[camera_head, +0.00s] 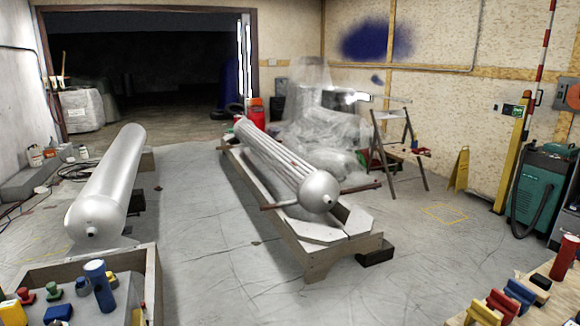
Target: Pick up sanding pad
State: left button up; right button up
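I cannot tell for certain which item is the sanding pad. On the wooden bench at the lower right (550,296) lie several small blocks, including a red block (503,303), a blue block (520,294) and a yellow block (484,314). In the wooden-sided tray at the lower left (152,280) are small items, including red and green knobbed pieces (25,295), a blue piece (58,312) and a yellow piece (12,314). A blue cylinder (98,285) stands among them. Neither of my grippers shows in the head view.
A long grey tank (112,180) lies on the left. A ribbed tank (280,165) rests on a wooden stand (318,258) in the middle. A stepladder (400,150), yellow floor sign (459,168) and green machine (541,185) stand at right. Sheeted floor (430,265) is open between stand and right bench.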

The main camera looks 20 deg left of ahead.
aim_at(539, 280)
jog(key=z, duration=0.5)
jog(key=i+j+z, duration=0.2)
jog(key=z, duration=0.3)
jog(key=i+j+z, duration=0.35)
jog(key=z, duration=0.15)
jog(key=i+j+z, duration=0.15)
jog(key=j+z, duration=0.35)
jog(key=i+j+z, duration=0.1)
jog(key=j+z, duration=0.4)
jog(key=l, duration=0.1)
